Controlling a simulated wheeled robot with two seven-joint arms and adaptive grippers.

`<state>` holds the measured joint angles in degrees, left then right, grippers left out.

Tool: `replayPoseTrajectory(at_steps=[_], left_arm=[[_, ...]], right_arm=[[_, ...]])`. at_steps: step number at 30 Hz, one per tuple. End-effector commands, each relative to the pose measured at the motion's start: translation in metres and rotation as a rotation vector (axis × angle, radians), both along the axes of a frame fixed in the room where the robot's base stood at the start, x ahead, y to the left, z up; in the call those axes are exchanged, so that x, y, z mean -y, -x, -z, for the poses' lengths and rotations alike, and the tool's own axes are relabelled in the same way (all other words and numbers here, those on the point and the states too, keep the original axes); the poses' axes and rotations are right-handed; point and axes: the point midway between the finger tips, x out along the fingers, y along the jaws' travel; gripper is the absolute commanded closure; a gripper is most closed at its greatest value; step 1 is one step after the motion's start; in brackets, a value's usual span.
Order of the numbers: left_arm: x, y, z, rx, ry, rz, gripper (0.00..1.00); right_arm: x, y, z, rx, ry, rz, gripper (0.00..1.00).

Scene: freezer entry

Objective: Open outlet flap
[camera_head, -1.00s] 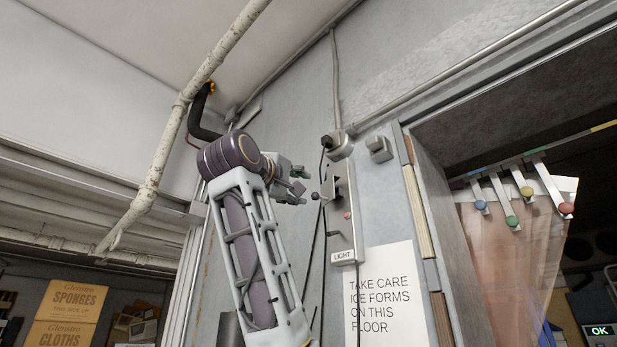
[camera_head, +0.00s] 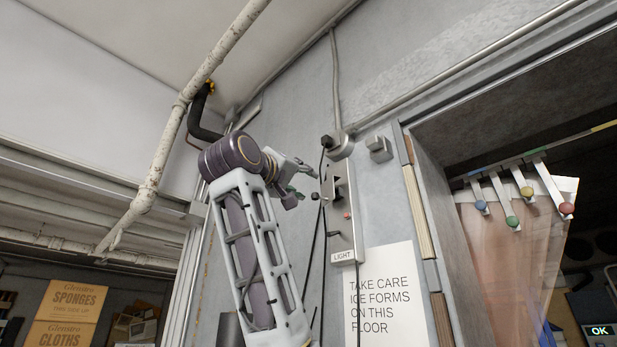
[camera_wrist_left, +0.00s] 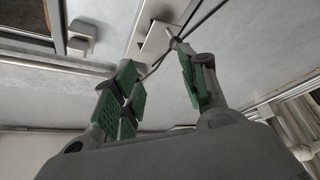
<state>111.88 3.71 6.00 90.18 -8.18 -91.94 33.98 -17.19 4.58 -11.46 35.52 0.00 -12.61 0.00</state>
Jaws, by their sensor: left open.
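A narrow grey wall panel (camera_head: 344,232) labelled LIGHT has a dark recessed fitting (camera_head: 342,188) near its top, with a small raised plate at its left edge. I cannot tell for sure that this plate is the outlet flap, or how far it stands open. My left gripper (camera_head: 304,184) is open and empty, just left of the fitting, with a small gap visible. In the left wrist view the green-padded fingers of the gripper (camera_wrist_left: 158,76) are spread below the panel (camera_wrist_left: 154,40). Contact cannot be made out. My right gripper is not in view.
Black cables (camera_head: 319,250) hang beside the panel; one runs from a plug by the round conduit box (camera_head: 341,146). A small grey box (camera_head: 379,148) is mounted to the right. A warning sign (camera_head: 379,298) hangs below. The doorway with strip curtain (camera_head: 515,235) is right.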

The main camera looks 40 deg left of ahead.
Motion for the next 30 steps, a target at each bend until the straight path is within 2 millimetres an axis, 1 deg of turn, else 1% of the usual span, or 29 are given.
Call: replayPoseTrajectory(at_steps=[17,30], left_arm=[[0.021,0.004,-0.013,0.018,-0.297,-0.006,0.57],[0.038,0.012,-0.023,0.063,-0.521,-0.010,0.57]], right_arm=[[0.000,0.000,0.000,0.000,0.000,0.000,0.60],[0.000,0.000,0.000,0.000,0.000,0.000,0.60]])
